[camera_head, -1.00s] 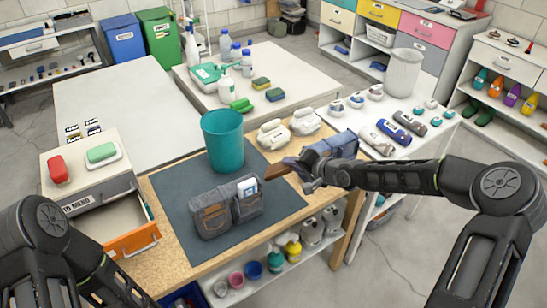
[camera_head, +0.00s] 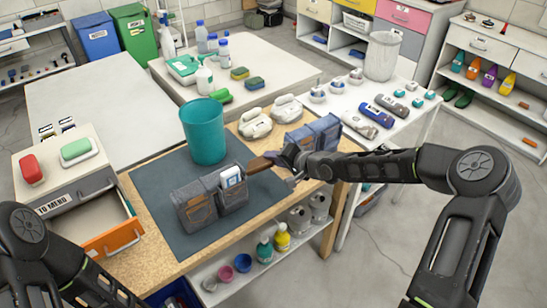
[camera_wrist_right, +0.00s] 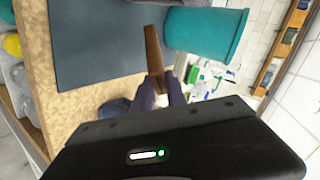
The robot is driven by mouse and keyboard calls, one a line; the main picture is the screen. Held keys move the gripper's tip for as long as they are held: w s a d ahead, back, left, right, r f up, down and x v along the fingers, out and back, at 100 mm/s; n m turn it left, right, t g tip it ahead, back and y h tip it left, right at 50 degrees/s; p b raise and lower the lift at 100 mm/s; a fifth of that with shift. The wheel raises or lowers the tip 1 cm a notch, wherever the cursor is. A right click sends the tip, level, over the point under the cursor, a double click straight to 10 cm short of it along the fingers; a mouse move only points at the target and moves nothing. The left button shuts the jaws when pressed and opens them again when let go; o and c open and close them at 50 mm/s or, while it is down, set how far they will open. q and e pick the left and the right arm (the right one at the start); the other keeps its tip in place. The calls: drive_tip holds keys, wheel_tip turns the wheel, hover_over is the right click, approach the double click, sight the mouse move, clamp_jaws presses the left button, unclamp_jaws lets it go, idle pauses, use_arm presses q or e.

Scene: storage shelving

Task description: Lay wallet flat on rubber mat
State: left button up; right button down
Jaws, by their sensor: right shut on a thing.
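A brown wallet (camera_head: 260,164) is held in my right gripper (camera_head: 280,160), which is shut on it. It shows edge-on as a thin brown strip in the right wrist view (camera_wrist_right: 153,50), between the fingertips (camera_wrist_right: 160,85). The wallet is at the right edge of the dark rubber mat (camera_head: 165,180), seemingly above it; the exact height is hard to tell. The mat also shows in the right wrist view (camera_wrist_right: 95,40). My left arm comes in at the lower left, but its gripper is out of view.
A teal bin (camera_head: 203,130) stands on the mat's back part. A grey denim pouch (camera_head: 210,198) with a card in it covers the mat's front middle. Another denim pouch (camera_head: 322,132) lies behind my right gripper. An open drawer (camera_head: 112,238) is left of the mat.

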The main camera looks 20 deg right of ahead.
drive_tip(key=shift+f+b, duration=1.4)
drive_tip(key=shift+f, duration=0.45)
drive_tip(key=c, duration=1.3)
unclamp_jaws()
drive_tip(key=shift+s+d+r, duration=0.3)
drive_tip(key=shift+s+d, duration=0.1)
drive_tip(key=shift+s, duration=0.1)
drive_tip(key=p+v, duration=0.1)
drive_tip(key=v, duration=0.5)
drive_tip(key=shift+s+r, duration=0.1)
drive_tip(key=shift+s, duration=0.15)
